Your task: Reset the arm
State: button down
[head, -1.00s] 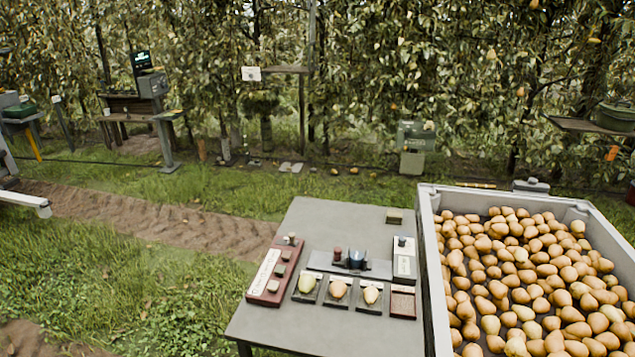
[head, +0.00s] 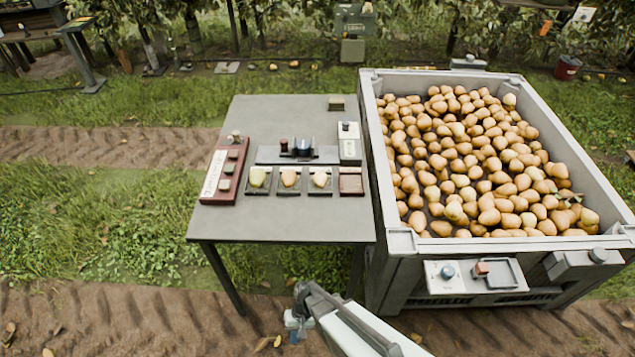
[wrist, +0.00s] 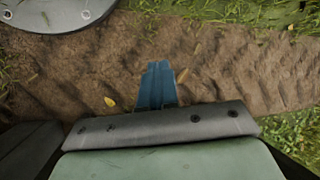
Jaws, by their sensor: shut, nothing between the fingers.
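My gripper (head: 297,325) shows at the bottom of the head view, at the end of my arm, low over the dirt track in front of the table (head: 300,215). In the wrist view its blue fingers (wrist: 157,84) are together, with nothing between them and bare soil below. It is apart from the table and from the pear bin (head: 396,240). Part of my arm runs out of the bottom edge of the head view.
On the table are a red block rack (head: 211,188), a row of small trays with three pears, a dark tool stand and a white box (head: 349,150). The bin at right is full of pears and carries a front panel (head: 445,279). Grass and dirt lie at left.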

jog(key=s+d+r+m+h, duration=0.1)
jog(key=s+d+r, duration=0.1)
jog(key=d, duration=0.6)
jog(key=s+d+r+g, duration=0.1)
jog(key=s+d, duration=0.3)
jog(key=d, duration=0.4)
jog(key=s+d+r+m+h, duration=0.1)
jog(key=s+d+r, duration=0.1)
jog(key=d, duration=0.7)
jog(key=shift+s+r+m+g+h, duration=0.3)
jog(key=shift+s+r+g, duration=0.1)
jog(key=shift+r, duration=0.2)
jog(key=c, duration=1.8)
grip_release()
jog(key=shift+d, duration=0.1)
jog(key=shift+c, duration=0.2)
